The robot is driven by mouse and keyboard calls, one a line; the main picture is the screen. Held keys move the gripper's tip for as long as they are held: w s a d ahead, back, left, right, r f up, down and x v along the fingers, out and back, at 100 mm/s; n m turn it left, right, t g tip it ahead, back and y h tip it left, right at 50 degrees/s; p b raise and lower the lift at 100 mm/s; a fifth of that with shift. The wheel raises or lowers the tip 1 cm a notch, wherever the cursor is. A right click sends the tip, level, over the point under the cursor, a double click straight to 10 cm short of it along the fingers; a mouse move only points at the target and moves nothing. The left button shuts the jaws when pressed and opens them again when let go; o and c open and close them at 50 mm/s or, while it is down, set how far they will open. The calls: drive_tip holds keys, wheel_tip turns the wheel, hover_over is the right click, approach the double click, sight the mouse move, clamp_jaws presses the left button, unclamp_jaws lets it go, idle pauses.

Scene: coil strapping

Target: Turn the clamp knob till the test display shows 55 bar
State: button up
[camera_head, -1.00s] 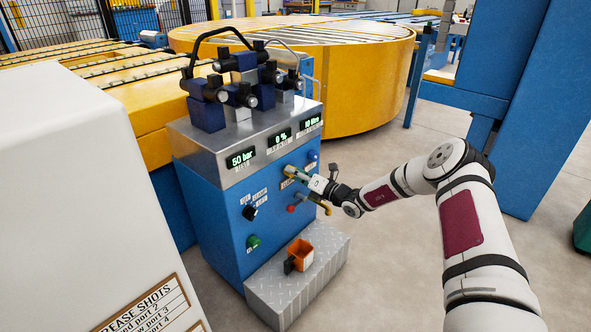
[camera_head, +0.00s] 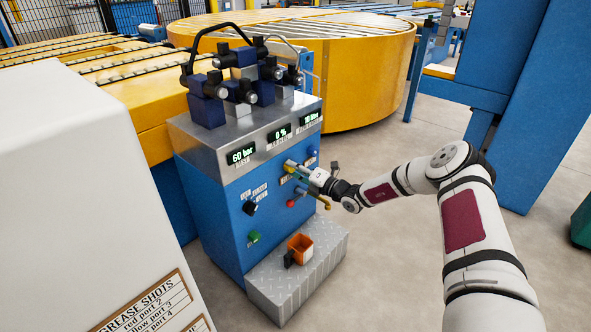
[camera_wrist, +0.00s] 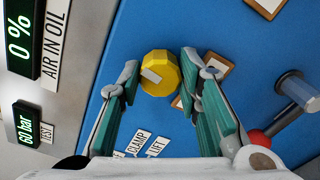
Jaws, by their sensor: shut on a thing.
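The test display (camera_head: 241,155) on the sloped top of the blue cabinet reads 60 bar. It also shows in the wrist view (camera_wrist: 28,129), turned on its side. A yellow faceted knob (camera_wrist: 160,74) with a pale mark on its face sits on the blue front panel. My gripper (camera_head: 291,171) is at the panel, with its green-padded fingers on either side of this knob and shut on it. In the head view the gripper mostly hides the knob. The knob's own label cannot be read clearly.
A black selector knob (camera_head: 249,208) with several labels and a green button (camera_head: 253,237) are lower left on the panel. An orange cup (camera_head: 301,250) stands on the metal step (camera_head: 325,262).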

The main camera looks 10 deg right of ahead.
drive_tip(key=o, duration=1.1)
drive_tip(key=shift+o, duration=0.2)
drive_tip(key=v, duration=1.2)
